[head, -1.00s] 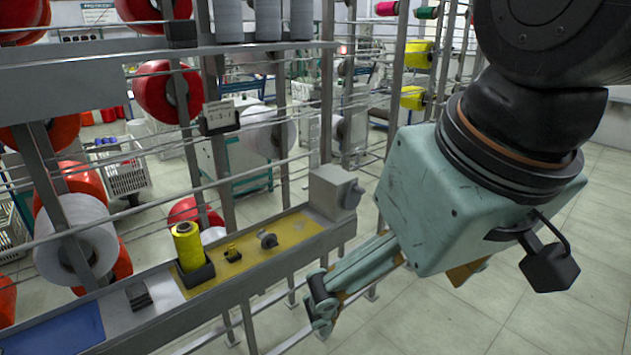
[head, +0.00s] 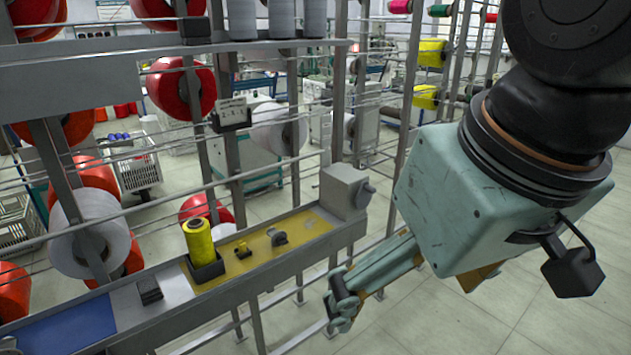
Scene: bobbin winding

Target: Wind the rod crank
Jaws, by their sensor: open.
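A grey metal box (head: 343,190) stands at the right end of the long shelf tray. A small dark crank-like knob (head: 366,190) sticks out of its right side; I cannot tell whether this is the rod crank. A yellow bobbin (head: 199,241) stands upright in a dark holder on the yellow part of the tray. A small grey winder-like part (head: 278,238) sits to its right. My gripper (head: 343,305) is in front of and below the tray's right end, apart from everything. Its fingers are open, partly hidden by its own housing.
The tray (head: 270,268) has a raised front edge. A small yellow-and-black part (head: 243,250) and a dark ribbed block (head: 149,291) sit on it. Upright posts and thin horizontal rods stand behind. Red spools (head: 181,86) hang at the left. Open floor lies at the lower right.

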